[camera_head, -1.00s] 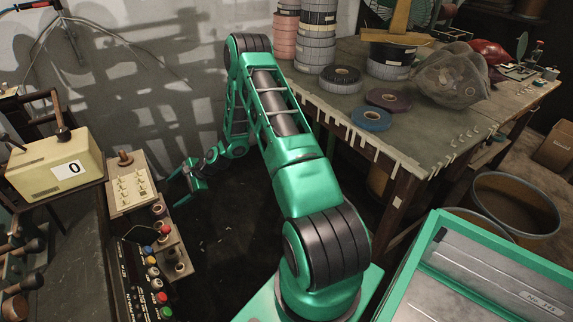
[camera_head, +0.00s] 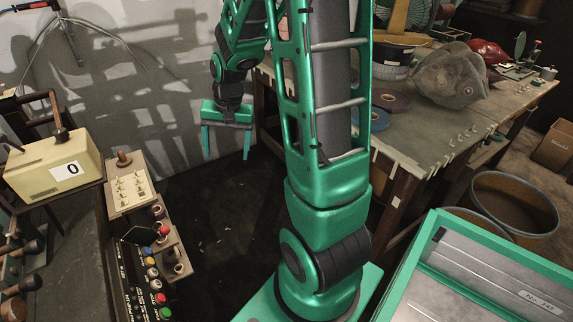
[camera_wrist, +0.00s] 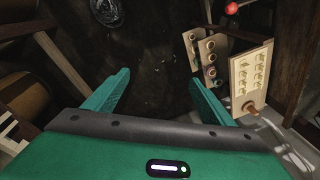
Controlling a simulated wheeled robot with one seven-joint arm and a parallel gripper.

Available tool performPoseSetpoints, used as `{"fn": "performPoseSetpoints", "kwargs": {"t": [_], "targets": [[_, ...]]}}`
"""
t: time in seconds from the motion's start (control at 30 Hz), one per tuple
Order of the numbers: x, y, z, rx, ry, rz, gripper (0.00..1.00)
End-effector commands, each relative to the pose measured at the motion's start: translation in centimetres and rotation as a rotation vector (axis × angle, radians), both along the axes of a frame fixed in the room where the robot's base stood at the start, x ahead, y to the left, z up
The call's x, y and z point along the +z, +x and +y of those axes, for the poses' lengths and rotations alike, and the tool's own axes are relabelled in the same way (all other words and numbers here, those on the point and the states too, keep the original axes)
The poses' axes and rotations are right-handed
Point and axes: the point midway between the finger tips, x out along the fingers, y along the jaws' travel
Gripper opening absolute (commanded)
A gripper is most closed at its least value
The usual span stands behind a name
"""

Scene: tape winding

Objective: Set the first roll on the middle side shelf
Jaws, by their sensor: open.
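My gripper (camera_head: 226,155) is open and empty, its fingers pointing down over the dark floor between the machine and the table. In the wrist view the two fingers (camera_wrist: 158,85) stand wide apart with nothing between them. On the table, a purple roll (camera_head: 392,102) lies flat, and a blue roll (camera_head: 381,118) beside it is partly hidden by my arm. A black roll (camera_head: 391,54) stands farther back under a wooden piece. My arm covers the left part of the table. I cannot make out which roll is the first, nor a middle side shelf.
A round bin (camera_head: 515,210) is at right.

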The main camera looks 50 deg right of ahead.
Motion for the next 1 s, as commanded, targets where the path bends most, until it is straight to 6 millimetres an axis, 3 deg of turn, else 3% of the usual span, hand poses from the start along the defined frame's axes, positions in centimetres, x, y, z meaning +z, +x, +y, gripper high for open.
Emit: {"fn": "performPoseSetpoints", "kwargs": {"t": [0.1,0.3,0.5,0.6,0.77,1.0], "targets": [[2.9,-4.4,-0.3,0.057,-0.047,0.028,0.77],[6.2,-12.3,-0.2,0.144,-0.087,0.087,0.77],[7.9,-19.6,0.6,0.223,-0.086,0.134,0.77],[8.2,-22.1,1.0,0.252,-0.077,0.149,0.77],[8.4,-24.2,1.6,0.278,-0.065,0.161,0.77],[8.3,-24.4,1.7,0.281,-0.063,0.165,0.77]]}}
